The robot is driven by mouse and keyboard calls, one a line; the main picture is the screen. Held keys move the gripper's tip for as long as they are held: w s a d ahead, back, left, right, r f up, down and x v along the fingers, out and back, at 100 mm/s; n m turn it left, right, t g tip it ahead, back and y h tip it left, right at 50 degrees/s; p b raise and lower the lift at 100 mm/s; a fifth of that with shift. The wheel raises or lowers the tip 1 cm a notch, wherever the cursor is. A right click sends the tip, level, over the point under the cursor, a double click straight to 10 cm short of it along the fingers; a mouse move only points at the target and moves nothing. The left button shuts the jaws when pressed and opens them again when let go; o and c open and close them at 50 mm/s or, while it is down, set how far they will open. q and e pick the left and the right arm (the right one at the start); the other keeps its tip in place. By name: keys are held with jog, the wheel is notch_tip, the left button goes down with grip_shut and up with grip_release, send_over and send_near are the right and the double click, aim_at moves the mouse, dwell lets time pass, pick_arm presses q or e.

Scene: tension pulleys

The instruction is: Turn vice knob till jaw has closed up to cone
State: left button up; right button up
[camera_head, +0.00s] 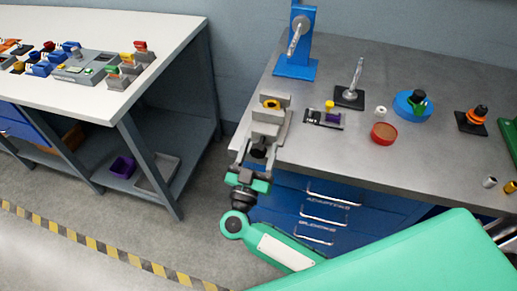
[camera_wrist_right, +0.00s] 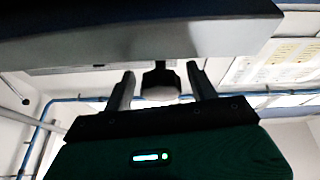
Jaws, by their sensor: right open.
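The grey vice (camera_head: 268,128) stands at the left front edge of the grey workbench. A small yellow-orange part (camera_head: 271,104), which looks like the cone, sits between its jaws; the picture is too small to tell the remaining gap. The dark vice knob (camera_head: 258,149) faces the front. My right gripper (camera_head: 257,165) is at the knob, below and in front of the vice. In the right wrist view the knob (camera_wrist_right: 158,82) lies between the two open fingers (camera_wrist_right: 160,72), with a visible gap on each side. My left gripper is not in view.
A blue press (camera_head: 295,45) stands behind the vice. A metal post on a black base (camera_head: 352,90), a red round dish (camera_head: 384,133) and a blue round holder (camera_head: 413,105) are to the right. Blue drawers (camera_head: 318,205) lie below the bench top. A white table (camera_head: 85,95) stands left.

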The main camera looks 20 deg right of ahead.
jog(key=shift+c, duration=0.2)
jog(key=c, duration=0.9)
jog(key=shift+m+g+h, duration=0.3)
jog(key=shift+m, duration=0.2)
jog(key=m+g+h, duration=0.1)
jog(key=m, duration=0.2)
jog(key=shift+a+f+m, duration=0.1)
jog(key=shift+m, duration=0.2)
jog(key=shift+m+g+h, duration=0.5)
jog(key=shift+m+g, duration=0.4)
jog(key=shift+m, duration=1)
jog(key=o, duration=0.9)
